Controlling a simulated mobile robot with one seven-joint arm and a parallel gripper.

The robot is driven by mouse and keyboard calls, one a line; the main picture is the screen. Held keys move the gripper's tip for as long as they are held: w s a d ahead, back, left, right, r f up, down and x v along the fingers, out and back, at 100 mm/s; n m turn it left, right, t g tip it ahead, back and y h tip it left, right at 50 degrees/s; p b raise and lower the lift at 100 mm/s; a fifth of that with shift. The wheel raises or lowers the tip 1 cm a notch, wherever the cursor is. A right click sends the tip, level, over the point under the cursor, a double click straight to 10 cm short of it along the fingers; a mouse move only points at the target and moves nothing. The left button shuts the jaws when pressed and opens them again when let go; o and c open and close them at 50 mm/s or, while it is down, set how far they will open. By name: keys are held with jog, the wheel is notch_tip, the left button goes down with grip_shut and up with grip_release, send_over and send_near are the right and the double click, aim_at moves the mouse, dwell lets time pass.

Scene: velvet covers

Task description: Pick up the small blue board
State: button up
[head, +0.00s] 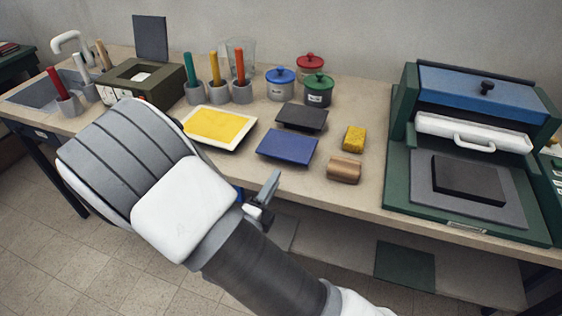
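The small blue board (287,147) lies flat on the beige bench top, near the front edge, in the head view. It is a dark blue rectangle and is fully in sight. My gripper (264,194) is in front of the bench, below and left of the board in the picture, and apart from it. My own arm hides most of the gripper. Some grey finger parts show, but I cannot tell how far apart they are. I see nothing held.
A black board (302,117) lies just behind the blue one. A white tray with yellow (217,125) is left; a yellow sponge (354,138) and brown roll (343,170) are right. Lidded pots (281,86) stand behind. A green-and-blue press (472,150) fills the right side.

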aim_at(281, 158)
jog(key=shift+n+t+y, duration=0.4)
jog(key=shift+n+y, duration=0.1)
jog(key=shift+n, duration=0.3)
jog(key=x, duration=0.2)
jog(key=a+b+x, duration=0.1)
jog(key=x, duration=0.2)
jog(key=f+x, duration=0.1)
jog(key=x, duration=0.1)
jog(key=shift+w+f+b, duration=0.1)
jog(key=shift+w+b, duration=0.3)
jog(key=shift+w, duration=0.15)
jog(key=shift+x, duration=0.9)
jog(key=shift+f, duration=0.15)
grip_shut()
